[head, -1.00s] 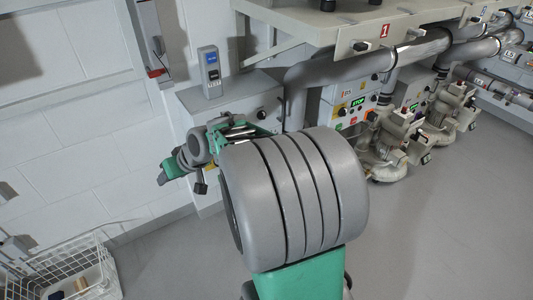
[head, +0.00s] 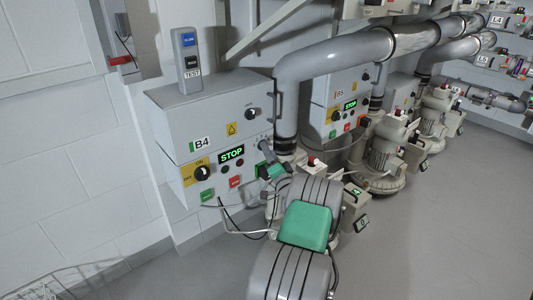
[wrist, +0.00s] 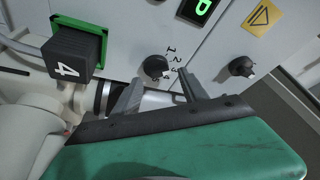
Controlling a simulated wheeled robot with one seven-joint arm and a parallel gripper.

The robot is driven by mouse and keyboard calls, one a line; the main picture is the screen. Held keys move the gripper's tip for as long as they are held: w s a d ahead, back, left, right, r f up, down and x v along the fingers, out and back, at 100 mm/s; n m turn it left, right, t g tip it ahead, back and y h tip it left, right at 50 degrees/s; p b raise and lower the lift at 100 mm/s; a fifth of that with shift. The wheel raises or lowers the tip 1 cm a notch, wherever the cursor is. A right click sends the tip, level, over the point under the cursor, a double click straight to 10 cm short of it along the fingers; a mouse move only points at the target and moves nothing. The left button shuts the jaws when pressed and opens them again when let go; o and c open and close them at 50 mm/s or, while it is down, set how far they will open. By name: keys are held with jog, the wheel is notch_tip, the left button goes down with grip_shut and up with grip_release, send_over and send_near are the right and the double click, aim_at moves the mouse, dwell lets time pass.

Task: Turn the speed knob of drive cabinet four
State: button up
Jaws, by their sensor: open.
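Drive cabinet four is the grey box (head: 205,110) labelled B4, left of centre in the head view. Its green display reads STOP. The knob shows ahead of the gap; I cannot tell the exact distance. In the head view, my gripper (head: 264,150) is at the cabinet's right side, and this knob is hard to make out.
Another black knob (wrist: 240,66) sits nearby on the upper panel. A black block marked 4 with a green surround (wrist: 77,50) is left of my fingers. A thick grey pipe (head: 287,110) runs beside the cabinet. Cabinet B5 (head: 338,88) and blowers (head: 385,150) stand right.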

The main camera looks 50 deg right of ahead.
jog(key=shift+w+d+r, duration=0.15)
jog(key=shift+w+d, duration=0.15)
jog(key=shift+w, duration=0.25)
jog(key=shift+c, duration=0.5)
grip_shut()
